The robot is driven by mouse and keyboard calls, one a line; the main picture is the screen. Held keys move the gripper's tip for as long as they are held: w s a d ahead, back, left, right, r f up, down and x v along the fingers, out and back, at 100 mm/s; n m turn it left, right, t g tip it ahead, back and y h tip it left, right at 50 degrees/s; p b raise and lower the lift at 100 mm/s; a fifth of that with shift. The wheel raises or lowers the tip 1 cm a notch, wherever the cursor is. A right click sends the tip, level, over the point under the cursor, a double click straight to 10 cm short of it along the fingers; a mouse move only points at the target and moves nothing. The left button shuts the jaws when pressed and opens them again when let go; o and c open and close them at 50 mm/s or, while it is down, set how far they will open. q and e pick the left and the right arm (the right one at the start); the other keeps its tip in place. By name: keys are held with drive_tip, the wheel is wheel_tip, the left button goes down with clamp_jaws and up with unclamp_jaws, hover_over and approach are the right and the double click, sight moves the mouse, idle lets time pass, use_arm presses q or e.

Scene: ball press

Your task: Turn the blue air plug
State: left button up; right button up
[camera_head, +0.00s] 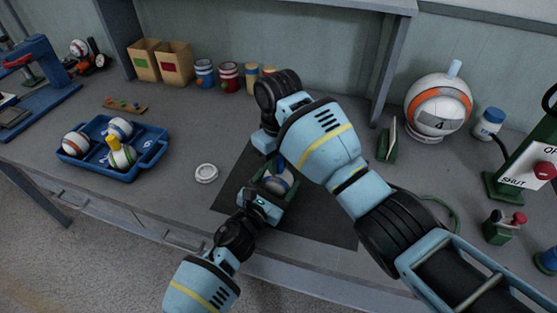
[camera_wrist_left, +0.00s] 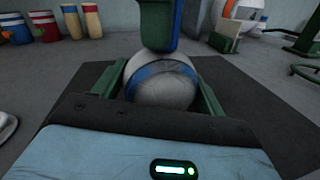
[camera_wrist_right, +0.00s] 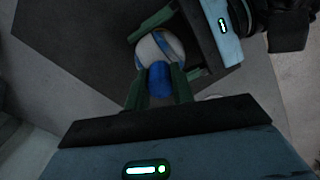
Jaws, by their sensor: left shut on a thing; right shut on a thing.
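A white ball with a blue band (camera_head: 280,181) rests over the dark mat. My left gripper (camera_wrist_left: 160,92) is shut on the ball, one green finger on each side. The blue air plug (camera_wrist_right: 159,78) sits at the top of the ball in the right wrist view. My right gripper (camera_wrist_right: 158,88) is shut on the plug from above, its fingers on both sides. Whether the plug is fully seated in the ball cannot be told.
A blue tray (camera_head: 100,171) with several balls stands at the left. A white round lid (camera_head: 206,173) lies left of the dark mat (camera_head: 322,225). Boxes and cans line the back wall. A large ball (camera_head: 437,104) and a red-buttoned panel (camera_head: 530,170) stand at the right.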

sight(279, 159)
use_arm(q)
drive_tip(key=shift+s+a+f, duration=0.1)
drive_tip(key=shift+a+f, duration=0.1)
drive_tip(key=shift+f, duration=0.35)
use_arm(e)
drive_tip(key=shift+a+r+m, duration=0.1)
drive_tip(key=shift+r+m, duration=0.2)
drive_tip(key=o, duration=0.7)
use_arm(q)
drive_tip(key=shift+d+r, duration=0.1)
use_arm(e)
drive_tip(key=o, duration=0.3)
drive_tip(key=shift+f, duration=0.2)
use_arm(q)
drive_tip(key=shift+r, duration=0.2)
use_arm(e)
wheel_tip(279, 159, up, 7)
drive_tip(key=shift+r, duration=0.1)
use_arm(q)
drive_tip(key=shift+r, duration=0.1)
use_arm(e)
wheel_tip(279, 159, up, 5)
drive_tip(key=shift+f, duration=0.1)
